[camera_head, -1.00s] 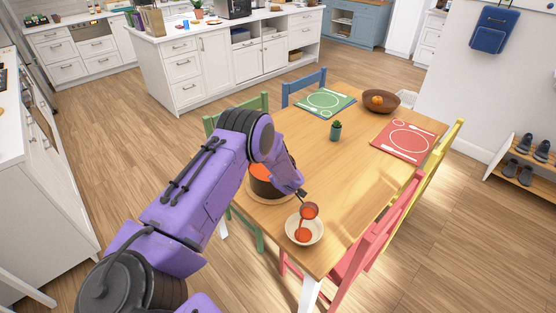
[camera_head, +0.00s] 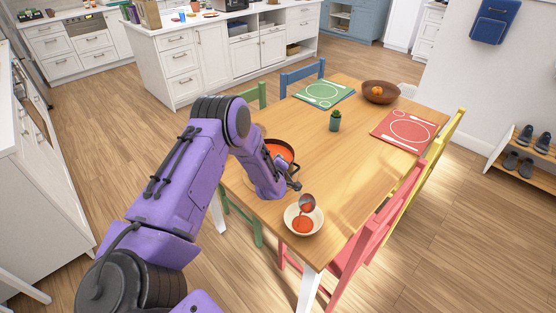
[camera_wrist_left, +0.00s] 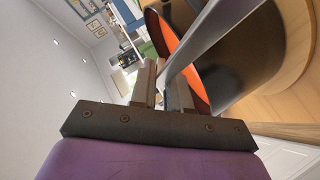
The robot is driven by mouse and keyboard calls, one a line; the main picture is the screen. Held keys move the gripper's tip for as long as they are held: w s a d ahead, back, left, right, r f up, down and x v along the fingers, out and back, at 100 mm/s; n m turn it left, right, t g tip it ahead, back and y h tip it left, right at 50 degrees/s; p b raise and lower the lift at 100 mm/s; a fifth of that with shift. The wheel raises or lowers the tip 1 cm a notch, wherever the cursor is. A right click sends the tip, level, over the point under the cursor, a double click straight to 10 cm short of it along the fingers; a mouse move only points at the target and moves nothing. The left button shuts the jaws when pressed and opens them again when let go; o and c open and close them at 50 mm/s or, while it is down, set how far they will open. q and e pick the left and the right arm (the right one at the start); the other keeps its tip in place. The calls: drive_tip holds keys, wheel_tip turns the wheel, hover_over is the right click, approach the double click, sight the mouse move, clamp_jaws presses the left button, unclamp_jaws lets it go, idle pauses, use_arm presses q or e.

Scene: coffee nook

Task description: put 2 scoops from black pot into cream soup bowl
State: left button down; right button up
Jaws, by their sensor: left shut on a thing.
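The cream soup bowl (camera_head: 289,228) stands on the near end of the wooden table with red soup in its bottom. My left gripper (camera_head: 295,185) is shut on a grey ladle (camera_head: 307,203), whose tilted cup is over the bowl and shows mostly grey metal. The black pot (camera_head: 292,164) holds red soup and stands behind my left wrist, which partly hides it. In the left wrist view the ladle's handle (camera_wrist_left: 198,43) runs up from between the fingers (camera_wrist_left: 162,85), with the pot (camera_wrist_left: 262,45) beside it. My right gripper is not in view.
The wooden table (camera_head: 345,165) also bears a small potted cactus (camera_head: 335,121), a green placemat (camera_head: 323,93), a red placemat (camera_head: 408,129) and a brown fruit bowl (camera_head: 381,93). A red chair (camera_head: 372,235) stands close to the soup bowl's right. The table's middle is clear.

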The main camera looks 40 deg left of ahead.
use_arm(q)
drive_tip(key=t+b, duration=0.1)
drive_tip(key=s+n+t+b, duration=0.1)
drive_tip(key=t+b, duration=0.1)
drive_tip(key=n+t+b, duration=0.1)
drive_tip(key=t, duration=0.1)
drive_tip(key=shift+s+d+r+b, duration=0.1)
drive_tip(key=shift+s+r+b, duration=0.2)
drive_tip(key=shift+r, duration=0.1)
drive_tip(key=shift+r+p, duration=0.6)
drive_tip(key=shift+r, duration=0.05)
drive_tip(key=m+g+p, duration=0.1)
drive_tip(key=g+p, duration=0.1)
drive_tip(key=w+f+g+p, duration=0.1)
drive_tip(key=g+p, duration=0.1)
drive_tip(key=shift+w+f+m, duration=0.1)
drive_tip(key=shift+w+m, duration=0.1)
drive_tip(key=shift+m, duration=0.2)
drive_tip(key=shift+w+a+f+m+g+p, duration=0.1)
drive_tip(key=shift+w+f+m+g+p, duration=0.15)
drive_tip(key=shift+m+g+p, duration=0.75)
drive_tip(key=shift+w+a+f+n+g+p, duration=0.15)
drive_tip(key=shift+w+f+g+p, duration=0.25)
drive_tip(key=shift+g, duration=1.25)
drive_tip(key=shift+w+d+f+m+g+p, duration=0.15)
drive_tip(key=shift+m+g+p, duration=0.3)
drive_tip(key=shift+g+p, duration=0.65)
